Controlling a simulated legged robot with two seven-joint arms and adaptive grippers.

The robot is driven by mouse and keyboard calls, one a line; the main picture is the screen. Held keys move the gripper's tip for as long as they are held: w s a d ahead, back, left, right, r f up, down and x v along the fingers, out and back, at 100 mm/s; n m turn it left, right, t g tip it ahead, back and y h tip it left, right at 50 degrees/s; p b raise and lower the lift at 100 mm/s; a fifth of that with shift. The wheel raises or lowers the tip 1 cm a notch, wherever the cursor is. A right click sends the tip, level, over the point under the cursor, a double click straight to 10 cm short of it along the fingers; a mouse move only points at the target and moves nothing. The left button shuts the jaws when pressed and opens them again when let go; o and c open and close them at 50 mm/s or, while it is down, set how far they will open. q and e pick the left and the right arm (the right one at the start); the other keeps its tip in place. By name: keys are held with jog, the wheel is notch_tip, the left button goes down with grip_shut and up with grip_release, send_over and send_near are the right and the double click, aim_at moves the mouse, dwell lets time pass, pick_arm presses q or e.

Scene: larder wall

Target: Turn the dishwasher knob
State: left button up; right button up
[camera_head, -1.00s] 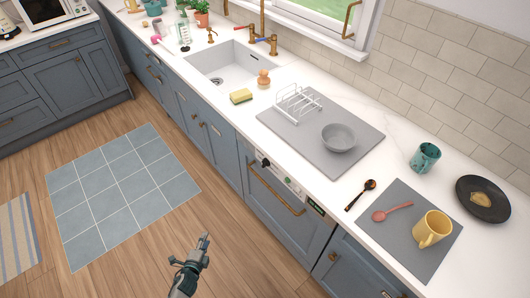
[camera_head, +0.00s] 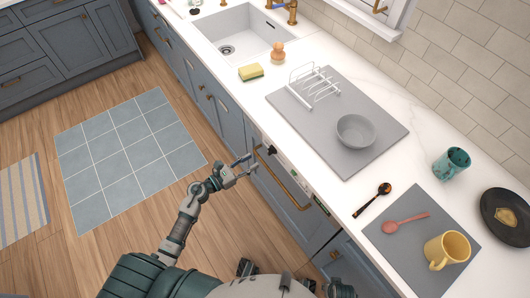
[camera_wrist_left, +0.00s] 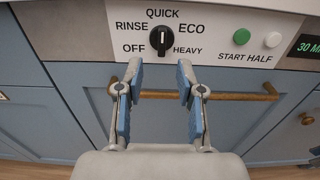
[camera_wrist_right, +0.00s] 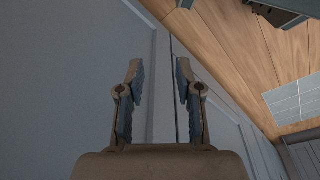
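The dishwasher knob (camera_wrist_left: 161,40) is black with a white pointer mark. It sits on a white panel among the labels OFF, RINSE, QUICK, ECO and HEAVY, and the mark points up towards QUICK. My left gripper (camera_wrist_left: 159,72) is open and empty; its fingertips are just below the knob, one to each side, apart from it. In the head view my left gripper (camera_head: 251,163) is beside the dishwasher's (camera_head: 280,192) upper front edge. My right gripper (camera_wrist_right: 159,69) is open and empty in the right wrist view, in front of a blue-grey surface.
A brass handle bar (camera_wrist_left: 215,96) crosses the dishwasher door below the knob. A green button (camera_wrist_left: 272,40), a white button (camera_wrist_left: 243,38) and a lit display (camera_wrist_left: 310,44) are right of the knob. The countertop above holds a grey mat (camera_head: 385,125) with a bowl (camera_head: 356,131).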

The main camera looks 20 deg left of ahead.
aim_at(271, 151)
pick_arm(q)
jog(key=x, duration=0.7)
jog(key=shift+d, duration=0.2)
grip_shut()
